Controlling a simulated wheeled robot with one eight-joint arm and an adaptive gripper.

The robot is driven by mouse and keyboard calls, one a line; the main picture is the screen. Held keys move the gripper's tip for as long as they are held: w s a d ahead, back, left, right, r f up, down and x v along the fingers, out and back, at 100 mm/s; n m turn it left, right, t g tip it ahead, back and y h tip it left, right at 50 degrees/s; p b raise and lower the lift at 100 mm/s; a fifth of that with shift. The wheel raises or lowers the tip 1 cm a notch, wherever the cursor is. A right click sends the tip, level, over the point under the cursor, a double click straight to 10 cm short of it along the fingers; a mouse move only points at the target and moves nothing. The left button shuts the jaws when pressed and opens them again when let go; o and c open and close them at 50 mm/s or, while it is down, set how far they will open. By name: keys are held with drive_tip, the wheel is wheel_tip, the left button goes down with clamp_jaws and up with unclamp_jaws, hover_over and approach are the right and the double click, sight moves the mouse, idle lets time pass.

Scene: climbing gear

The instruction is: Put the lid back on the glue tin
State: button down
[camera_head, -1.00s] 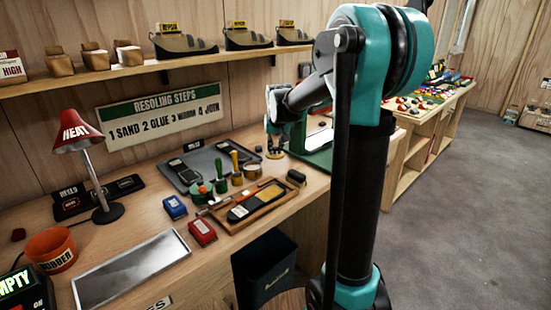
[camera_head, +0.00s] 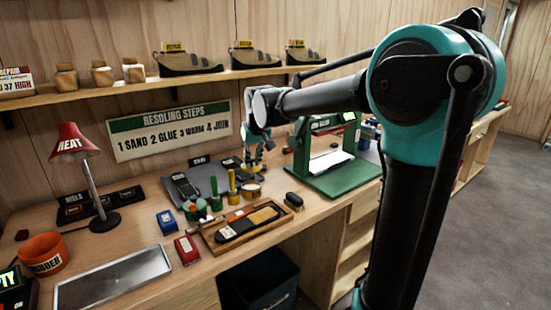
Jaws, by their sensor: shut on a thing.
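My gripper (camera_head: 253,163) is above the back of the workbench and is shut on a small yellowish disc, which looks like the lid (camera_head: 253,168). A short tan round tin (camera_head: 252,191), which looks like the glue tin, stands on the bench just below it. The lid appears to be above the tin with a gap between them. My fingers are small and dark here, so the exact grip on the lid is hard to see.
Upright handled tools (camera_head: 232,186) stand close left of the tin. A wooden tray (camera_head: 212,245) with a shoe sole is in front, a black brush (camera_head: 293,201) to the right. A green press (camera_head: 325,185) stands further right. A shelf (camera_head: 120,92) runs above.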

sight(253, 170)
drive_tip(key=shift+s+a, duration=0.25)
drive_tip(key=shift+s, duration=0.05)
drive_tip(key=shift+f, duration=3.1)
drive_tip(key=shift+f, duration=0.15)
drive_tip(key=c, duration=0.9)
unclamp_jaws()
drive_tip(key=shift+o, duration=0.2)
drive_tip(key=shift+r, duration=3.5)
